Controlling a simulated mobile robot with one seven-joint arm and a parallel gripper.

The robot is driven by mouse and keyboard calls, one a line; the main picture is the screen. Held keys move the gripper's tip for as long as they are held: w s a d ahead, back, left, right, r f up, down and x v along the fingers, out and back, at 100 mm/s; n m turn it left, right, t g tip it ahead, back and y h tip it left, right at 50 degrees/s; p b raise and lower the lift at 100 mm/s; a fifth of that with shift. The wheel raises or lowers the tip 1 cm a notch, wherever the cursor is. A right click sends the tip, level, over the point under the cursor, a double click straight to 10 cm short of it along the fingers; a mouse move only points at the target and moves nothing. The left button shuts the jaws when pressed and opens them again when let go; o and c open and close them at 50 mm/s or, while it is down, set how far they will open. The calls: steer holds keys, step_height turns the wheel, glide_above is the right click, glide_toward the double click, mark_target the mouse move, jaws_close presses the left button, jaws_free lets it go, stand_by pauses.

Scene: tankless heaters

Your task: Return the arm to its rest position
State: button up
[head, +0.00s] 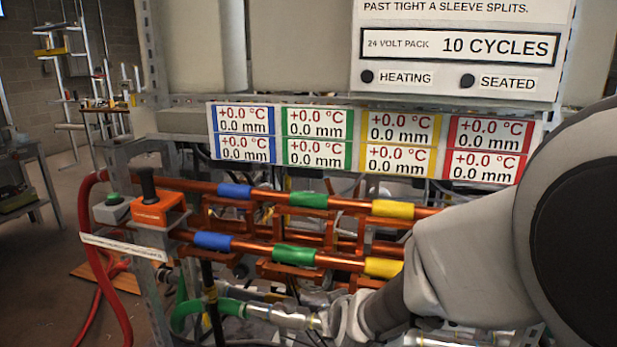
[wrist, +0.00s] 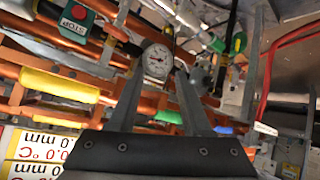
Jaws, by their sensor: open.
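My arm (head: 470,250) reaches in from the right of the head view, in front of the right part of the heater rack. My gripper is not clearly seen there. In the wrist view my gripper (wrist: 160,72) has its two fingers spread apart and nothing held between them. A round dial gauge (wrist: 157,60) shows between the fingertips, seemingly beyond them. I cannot tell the distance to it.
Orange pipes with blue, green (head: 294,255) and yellow (head: 393,209) sleeves run across the rack. Readout labels (head: 318,122) hang above. An orange box with a black lever (head: 150,200) and a red hose (head: 93,250) are left. A STOP button (wrist: 77,13) shows in the wrist view.

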steer(key=s+d+r+m+g, duration=0.1)
steer(key=s+d+r+g, duration=0.2)
steer(key=s, duration=0.4)
steer(key=s+d+r+m, duration=0.25)
steer(key=s+r, duration=0.25)
steer(key=s, duration=0.3)
steer(key=s+d+r+m+g, duration=0.1)
steer(key=s+d+r+g, duration=0.1)
steer(key=s+d+r, duration=0.35)
step_height(320, 180, up, 15)
steer(key=s+a+p, duration=0.1)
steer(key=a+p, duration=0.1)
steer(key=p, duration=1.5)
steer(key=shift+h, duration=0.4)
